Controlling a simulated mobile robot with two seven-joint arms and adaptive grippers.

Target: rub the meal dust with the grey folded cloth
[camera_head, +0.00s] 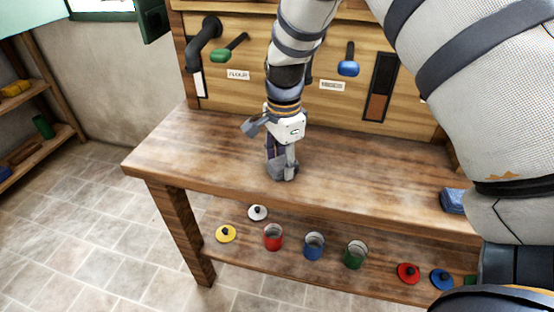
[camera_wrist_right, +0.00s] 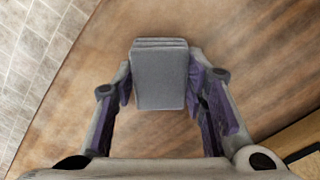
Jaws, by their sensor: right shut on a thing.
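My right gripper (camera_head: 282,160) points down over the wooden bench top (camera_head: 200,150), left of its middle. It is shut on the grey folded cloth (camera_head: 283,172). In the right wrist view the cloth (camera_wrist_right: 160,78) shows as a grey layered block between the purple-lined fingers of the gripper (camera_wrist_right: 160,90). The cloth is at or just above the wood; I cannot tell whether it touches. I cannot make out the meal dust clearly in either view. My left gripper is not in view.
A blue block-like thing (camera_head: 453,200) lies at the bench's right end. Behind stands a wooden panel with a green handle (camera_head: 221,55) and a blue handle (camera_head: 349,66). The lower shelf holds red (camera_head: 273,238), blue (camera_head: 314,246) and green (camera_head: 355,255) canisters and several lids.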

